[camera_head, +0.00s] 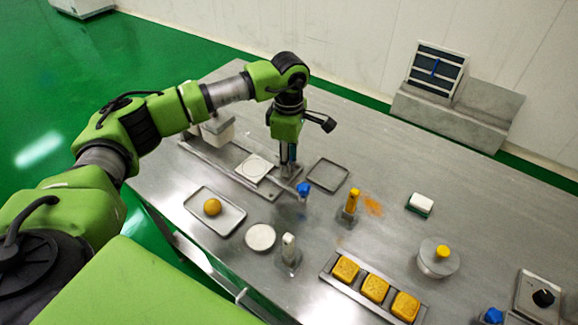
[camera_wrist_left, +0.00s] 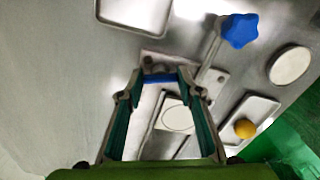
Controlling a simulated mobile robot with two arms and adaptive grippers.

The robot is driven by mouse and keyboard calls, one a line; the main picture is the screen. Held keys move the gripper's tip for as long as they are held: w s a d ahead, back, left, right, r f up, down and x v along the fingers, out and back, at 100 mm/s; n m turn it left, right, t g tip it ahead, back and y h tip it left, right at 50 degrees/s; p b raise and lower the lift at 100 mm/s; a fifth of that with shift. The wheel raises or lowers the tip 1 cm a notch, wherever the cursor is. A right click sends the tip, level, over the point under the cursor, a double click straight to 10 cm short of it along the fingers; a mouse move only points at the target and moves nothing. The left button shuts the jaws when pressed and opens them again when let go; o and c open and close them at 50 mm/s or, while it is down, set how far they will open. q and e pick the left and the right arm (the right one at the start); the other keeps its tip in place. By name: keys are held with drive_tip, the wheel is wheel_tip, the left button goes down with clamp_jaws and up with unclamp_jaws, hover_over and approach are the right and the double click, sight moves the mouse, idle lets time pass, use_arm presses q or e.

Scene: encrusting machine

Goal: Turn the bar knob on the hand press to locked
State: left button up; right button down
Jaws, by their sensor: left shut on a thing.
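My left gripper (camera_head: 288,163) points down over the grey base of the hand press on the table. In the left wrist view, the gripper (camera_wrist_left: 158,80) has its fingertips on either side of a blue bar knob (camera_wrist_left: 158,77) and is shut on it. The bar lies across the gap between the fingers. In the head view the fingers and arm largely hide this knob. A blue star-shaped knob (camera_head: 304,188) stands beside the gripper; it also shows in the left wrist view (camera_wrist_left: 240,30) on a metal stem. The knob's lock marking cannot be read. My right gripper is not in view.
An empty tray (camera_head: 328,185) lies right of the gripper. A tray (camera_head: 228,222) with a yellow ball (camera_head: 212,207), a white disc (camera_head: 260,237) and posts with yellow (camera_head: 353,200) and white (camera_head: 289,242) tops stand nearer. A rack (camera_head: 331,281) holds yellow cakes.

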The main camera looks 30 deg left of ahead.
use_arm(q)
drive_tip(key=shift+m+b, duration=1.1)
drive_tip(key=shift+m, duration=0.8)
drive_tip(key=shift+r, duration=0.1)
drive_tip(key=o, duration=1.1)
wheel_tip(320, 180, up, 12)
